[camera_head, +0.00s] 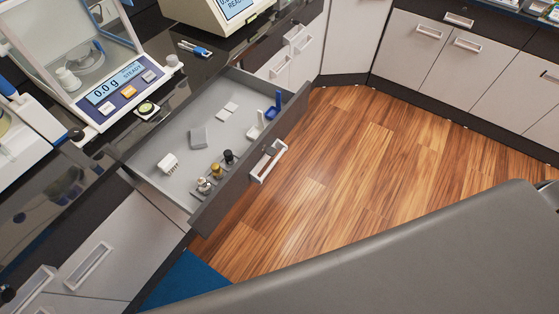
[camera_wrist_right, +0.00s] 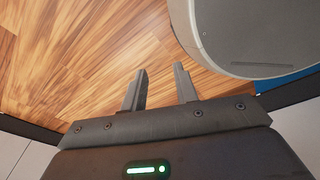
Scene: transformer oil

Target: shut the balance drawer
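The balance drawer (camera_head: 180,135) stands pulled out from the dark counter in the head view. Its grey front panel (camera_head: 225,197) faces the open floor and carries a white handle (camera_head: 268,163). Small items lie inside the drawer. The balance (camera_head: 112,90), with a glass draft shield and a display reading 0.0 g, stands on the counter behind it. My right gripper (camera_wrist_right: 161,70) is open and empty over the wooden floor in the right wrist view, with no drawer in that view. My left gripper is in neither view.
Wooden floor (camera_head: 360,170) is clear in front of the drawer. Grey cabinets (camera_head: 425,50) line the back right. Inside the drawer are dark-capped bottles (camera_head: 216,170), a white block (camera_head: 168,163) and a blue piece (camera_head: 273,110). A blue mat (camera_head: 185,280) lies at the lower left.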

